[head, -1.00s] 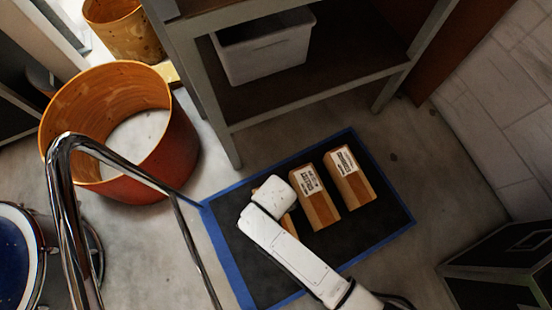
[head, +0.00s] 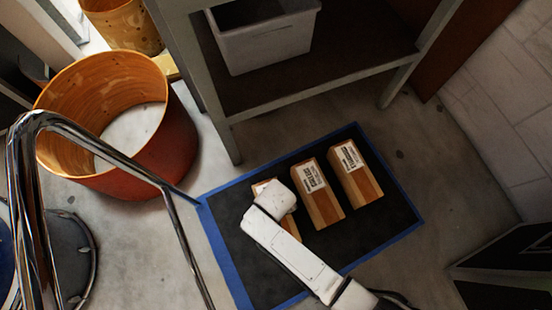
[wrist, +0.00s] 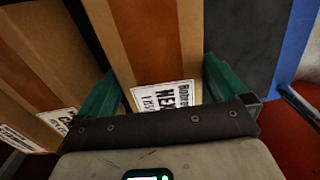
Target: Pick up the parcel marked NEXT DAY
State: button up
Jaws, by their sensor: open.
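Three brown parcels with white labels lie side by side on a dark mat (head: 378,245) edged with blue tape. The left parcel (head: 290,226) is partly covered by my arm in the head view. In the wrist view this parcel (wrist: 146,40) lies between the two green fingers of my open gripper (wrist: 160,78), and its partly cut-off label reads "NEX". The fingers stand at either side of it; I cannot tell whether they touch. The middle parcel (head: 322,203) and right parcel (head: 362,182) have labels too small to read. The fingertips are hidden in the head view.
A grey shelf unit (head: 228,140) with a white bin (head: 265,42) stands behind the mat. An orange drum shell (head: 165,150) and a chrome stand (head: 100,150) are at the left. A dark case (head: 505,270) is at the lower right.

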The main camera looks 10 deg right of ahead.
jog(key=shift+c, duration=0.4)
jog(key=c, duration=1.2)
jog(key=shift+r, duration=0.1)
